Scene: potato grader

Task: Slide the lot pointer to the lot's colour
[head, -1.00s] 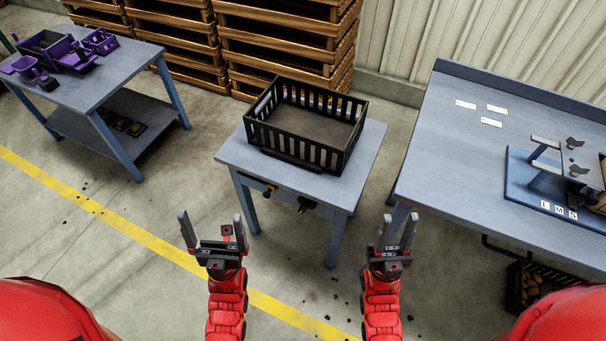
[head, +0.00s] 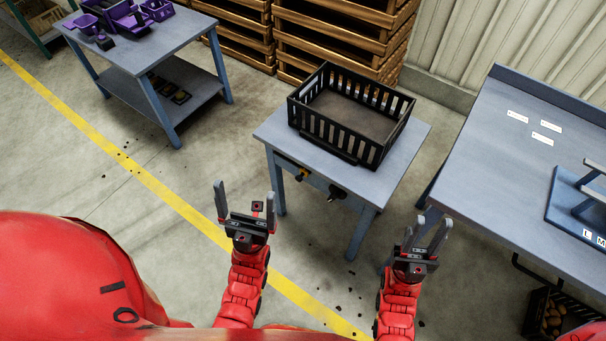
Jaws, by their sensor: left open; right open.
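I cannot make out a lot pointer or its colour marks for certain. Under the front edge of the small grey table (head: 415,138) are a small orange-and-black part (head: 302,175) and a dark knob-like part (head: 337,192), too small to identify. My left gripper (head: 246,198) is open and empty, in front of and below this table over the floor. My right gripper (head: 427,230) is open and empty, between the small table and the right-hand bench. Neither touches anything.
A black slatted crate (head: 375,147) stands on the small table. The right bench (head: 490,185) holds white cards (head: 547,138) and a blue-based stand (head: 565,205), cut off at the edge. A left table (head: 187,42) carries purple bins (head: 126,17). Wooden crates (head: 340,45) are stacked behind.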

